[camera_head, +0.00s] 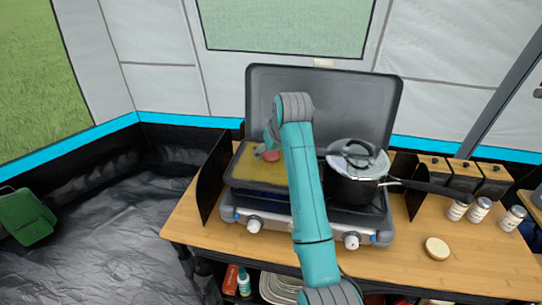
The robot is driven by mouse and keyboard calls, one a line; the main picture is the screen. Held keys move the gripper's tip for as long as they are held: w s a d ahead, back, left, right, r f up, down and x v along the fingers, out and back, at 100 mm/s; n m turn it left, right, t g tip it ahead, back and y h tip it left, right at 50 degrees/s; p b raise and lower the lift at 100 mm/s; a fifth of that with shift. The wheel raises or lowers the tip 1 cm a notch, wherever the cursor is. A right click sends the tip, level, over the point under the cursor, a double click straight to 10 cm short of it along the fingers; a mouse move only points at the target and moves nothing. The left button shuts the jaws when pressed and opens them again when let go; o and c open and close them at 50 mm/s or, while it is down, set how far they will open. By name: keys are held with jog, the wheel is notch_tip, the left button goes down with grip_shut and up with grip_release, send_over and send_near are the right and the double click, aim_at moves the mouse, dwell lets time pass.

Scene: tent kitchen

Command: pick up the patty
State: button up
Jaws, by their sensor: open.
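A small reddish-pink patty (271,156) lies on the yellowish griddle surface (250,177) on the left side of the camp stove. My arm reaches over the stove from the front, and its wrist bends down to the left. My gripper (261,151) is small in the head view and partly hidden by my wrist. It is open, close above or beside the patty at its left edge. I cannot tell whether it touches the patty.
A lidded pot (355,180) stands on the stove's right burner, its handle pointing right. Dark wind panels and the raised stove lid (360,105) surround the griddle. A round pale item (437,248) and several shakers (479,209) are on the wooden table (440,275).

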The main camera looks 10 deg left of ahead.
aim_at(272, 155)
jog(key=c, duration=1.2)
notch_tip(272, 155, up, 10)
